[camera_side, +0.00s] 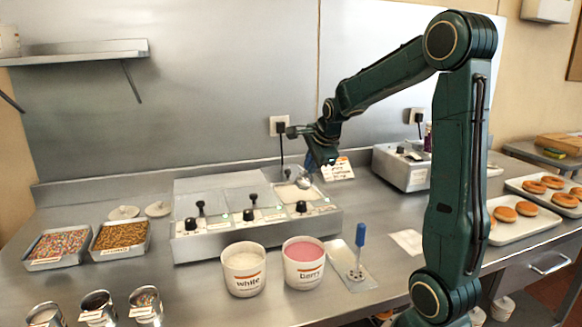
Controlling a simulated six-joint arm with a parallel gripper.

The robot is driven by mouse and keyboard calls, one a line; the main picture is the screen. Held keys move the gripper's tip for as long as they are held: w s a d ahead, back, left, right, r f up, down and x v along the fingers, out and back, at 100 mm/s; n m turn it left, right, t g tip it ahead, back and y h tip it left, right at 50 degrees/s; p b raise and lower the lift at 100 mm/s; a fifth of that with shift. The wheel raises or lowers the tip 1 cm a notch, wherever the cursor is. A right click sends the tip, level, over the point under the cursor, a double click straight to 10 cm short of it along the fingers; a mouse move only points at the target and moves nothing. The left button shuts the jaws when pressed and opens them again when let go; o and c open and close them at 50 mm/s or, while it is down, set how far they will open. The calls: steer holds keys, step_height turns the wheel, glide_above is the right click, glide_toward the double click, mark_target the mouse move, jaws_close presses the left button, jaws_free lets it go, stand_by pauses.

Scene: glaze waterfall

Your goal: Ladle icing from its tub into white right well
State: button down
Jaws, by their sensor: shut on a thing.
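My gripper (324,158) is shut on the blue handle of a ladle (304,182). The ladle's metal bowl hangs just above the right-hand part of the steel well unit (256,245), over or near the right well (284,194). I cannot tell what the bowl holds or whether it touches the unit. The unit has three wells in a row, with black knobs along its front. The tub marked white (243,284) stands in front of the unit with pale icing in it. The berry tub (303,276), with pink icing, stands to its right.
Sprinkle trays (60,262) lie at left, with several small cups (97,308) in front. Doughnut trays (520,231) and another appliance (402,170) are at right. A card (340,172) stands behind the ladle.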

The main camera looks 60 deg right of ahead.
steer(key=shift+r+g+y, duration=0.35)
steer(key=shift+g+y, duration=0.25)
steer(key=shift+g, duration=0.15)
steer(key=shift+r+g+y, duration=0.3)
steer(key=shift+g+y, duration=0.3)
steer(key=shift+g, duration=0.15)
steer(key=shift+r+g+y, duration=0.55)
steer(key=shift+g+y, duration=0.45)
steer(key=shift+g, duration=0.2)
